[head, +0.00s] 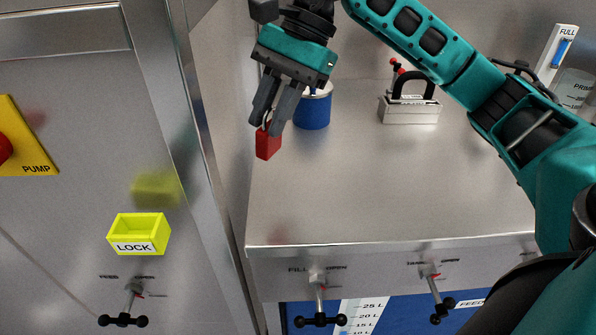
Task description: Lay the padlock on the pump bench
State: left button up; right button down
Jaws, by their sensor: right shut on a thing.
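The red padlock (268,145) hangs below the fingertips of my right gripper (272,116). The gripper points down and is shut on the padlock's thin metal shackle. The padlock appears above the left part of the steel pump bench (370,195), near its left side; I cannot tell exactly how high. My left gripper is out of view.
A blue can (312,108) stands behind the gripper. A metal box with a black handle (410,108) stands farther right. A yellow LOCK tray (160,235) is on the cabinet (75,85) at left. Valve handles (320,320) stick out below the bench's front edge. The bench's middle is clear.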

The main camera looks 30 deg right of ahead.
jog(key=d+r+m+t+h+p, duration=0.2)
jog(key=d+r+m+t+p, duration=0.25)
jog(key=r+m, duration=0.6)
pick_arm(q)
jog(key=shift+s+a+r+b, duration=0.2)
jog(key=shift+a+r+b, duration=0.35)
jog(key=shift+b, duration=0.9)
pick_arm(e)
jog(key=shift+m+t, duration=0.25)
jog(key=shift+m, duration=0.5)
jog(key=shift+f, duration=10.1)
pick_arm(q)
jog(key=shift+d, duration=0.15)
pick_arm(e)
jog(key=shift+f, duration=0.2)
jog(key=c, duration=1)
grip_release()
jog(key=shift+r, duration=0.1)
jog(key=shift+o, duration=0.2)
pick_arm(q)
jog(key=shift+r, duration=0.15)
pick_arm(e)
jog(key=shift+r, duration=0.1)
